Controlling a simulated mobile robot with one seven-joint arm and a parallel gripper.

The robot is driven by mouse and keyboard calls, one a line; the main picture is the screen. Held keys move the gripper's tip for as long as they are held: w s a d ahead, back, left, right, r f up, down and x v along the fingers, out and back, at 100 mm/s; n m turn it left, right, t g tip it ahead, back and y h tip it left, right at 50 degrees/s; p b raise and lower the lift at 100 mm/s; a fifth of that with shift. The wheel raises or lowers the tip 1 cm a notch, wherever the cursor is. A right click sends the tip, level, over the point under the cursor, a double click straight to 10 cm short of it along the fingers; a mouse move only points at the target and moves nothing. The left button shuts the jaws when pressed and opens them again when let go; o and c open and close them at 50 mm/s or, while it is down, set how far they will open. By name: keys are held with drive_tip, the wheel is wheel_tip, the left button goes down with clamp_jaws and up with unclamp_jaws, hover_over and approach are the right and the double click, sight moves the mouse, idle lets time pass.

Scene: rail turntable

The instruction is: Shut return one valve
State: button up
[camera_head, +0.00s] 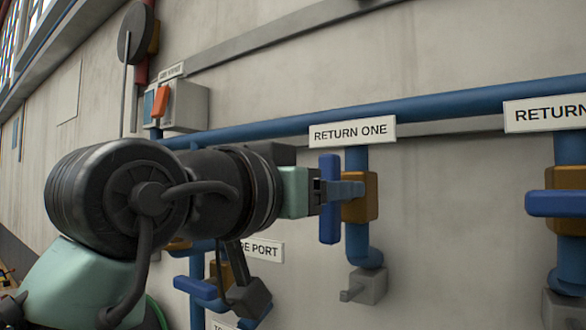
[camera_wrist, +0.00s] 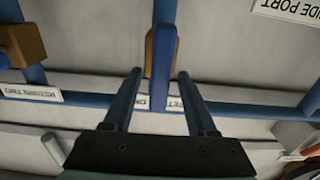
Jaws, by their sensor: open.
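The return one valve has a brass-coloured body (camera_head: 366,205) on a vertical blue pipe, under a "RETURN ONE" sign (camera_head: 352,132). Its blue bar handle (camera_head: 329,228) stands upright, in line with the pipe. In the wrist view the handle (camera_wrist: 162,65) runs up the middle, with the brass body partly hidden behind it. My gripper (camera_head: 350,189) is at mid-height of the handle; it also shows in the wrist view (camera_wrist: 160,73). Its two fingers are apart, one on each side of the handle, with visible gaps. It holds nothing.
Another valve with a level blue handle (camera_head: 555,204) is at the right, under a partly cut-off "RETURN" sign (camera_head: 548,114). A third valve with a blue handle (camera_head: 200,290) is at the lower left, partly behind my arm. A grey spout (camera_head: 368,286) juts out below return one.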

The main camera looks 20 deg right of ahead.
drive_tip(key=shift+w+d, duration=0.2)
drive_tip(key=shift+d, duration=0.1)
clamp_jaws()
